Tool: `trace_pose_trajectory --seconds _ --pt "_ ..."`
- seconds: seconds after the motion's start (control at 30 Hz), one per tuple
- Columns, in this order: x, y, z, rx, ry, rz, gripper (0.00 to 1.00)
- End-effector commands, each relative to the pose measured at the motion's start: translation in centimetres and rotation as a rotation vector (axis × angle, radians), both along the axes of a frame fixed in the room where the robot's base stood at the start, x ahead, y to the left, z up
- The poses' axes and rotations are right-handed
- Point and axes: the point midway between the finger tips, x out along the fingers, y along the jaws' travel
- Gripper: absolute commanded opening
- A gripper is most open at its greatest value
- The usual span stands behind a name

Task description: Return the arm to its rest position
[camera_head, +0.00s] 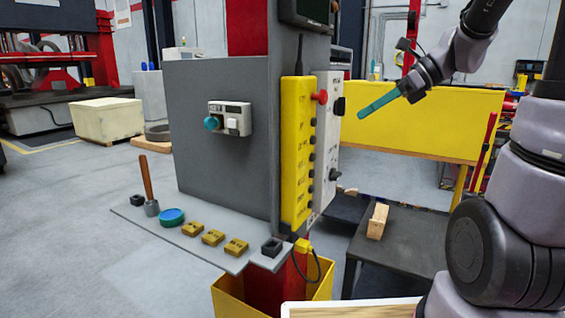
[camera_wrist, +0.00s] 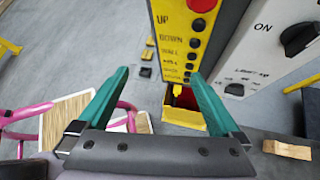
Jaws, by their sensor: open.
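My gripper (camera_head: 379,104) is at the upper right of the head view, raised in the air with its teal fingers pointing left and down. In the wrist view my gripper (camera_wrist: 165,98) shows its two teal fingers spread wide with nothing between them. The yellow button panel (camera_head: 297,150) is mounted on the grey post, left of my gripper and apart from it. It also shows in the wrist view (camera_wrist: 184,25) beyond the fingers. A white switch box (camera_head: 327,140) with black knobs is beside the panel.
A grey shelf (camera_head: 165,238) holds a mallet (camera_head: 149,185), a teal disc (camera_head: 171,217) and several yellow blocks. A dark table (camera_head: 410,243) with a wooden block (camera_head: 377,221) stands below my gripper. A yellow barrier (camera_head: 425,125) is behind. The air around my gripper looks free.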

Motion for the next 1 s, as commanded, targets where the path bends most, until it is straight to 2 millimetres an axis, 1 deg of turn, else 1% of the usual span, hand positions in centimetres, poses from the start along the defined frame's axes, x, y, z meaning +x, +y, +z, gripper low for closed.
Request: trace_pose_trajectory --seconds 0.03,0.1,0.2,0.3,0.4,0.5,0.6,0.7,1.0 --pt "-1.8 0.3 0.3 -0.102 -0.121 0.096 1.0" --pt "-4.0 0.1 0.2 -0.254 -0.291 0.243 1.0" --pt "-6.5 -0.7 0.2 -0.472 -0.53 0.461 1.0" --pt "-8.3 -1.8 0.6 -0.688 -0.751 0.679 1.0" --pt "-9.5 -3.0 1.2 -0.881 -0.932 0.872 1.0" --pt "-10.2 -3.8 1.9 -1.029 -1.057 1.021 1.0" --pt "-10.6 -4.3 2.5 -1.122 -1.128 1.112 1.0" --pt "-10.7 -4.5 2.7 -1.163 -1.156 1.154 1.0" --pt "-10.7 -4.5 2.7 -1.163 -1.156 1.154 1.0"
